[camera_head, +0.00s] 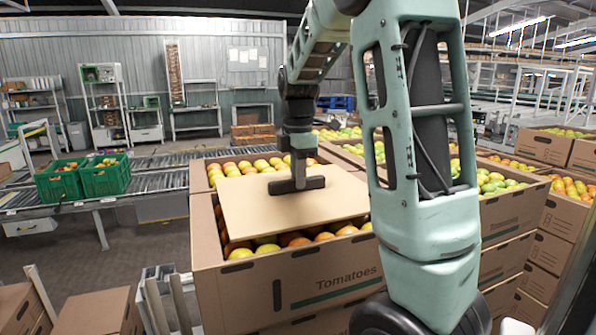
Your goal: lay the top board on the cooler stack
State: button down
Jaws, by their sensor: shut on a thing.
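The top board (262,217) is a flat tan sheet held level or nearly so over an open cardboard box of tomatoes (320,277). My gripper (297,184) is shut at the board's middle, with its dark wide jaw against the upper face. The exact grip is hidden. The board covers most of the box opening. The box is the top of a stack, the cooler stack as far as I can tell.
More tomato boxes (508,212) stand to the right and behind. Green crates (106,175) sit on a roller conveyor (155,165) at the left. Closed cartons (98,312) lie at the front left. My arm hides part of the stack's right side.

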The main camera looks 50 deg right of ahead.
jog(key=shift+f, duration=0.2)
jog(key=c, duration=1.3)
grip_release()
jog(key=shift+r, duration=0.1)
notch_tip(320, 180, up, 12)
jog(key=b, duration=0.3)
jog(key=shift+b, duration=0.35)
jog(key=shift+r, duration=0.1)
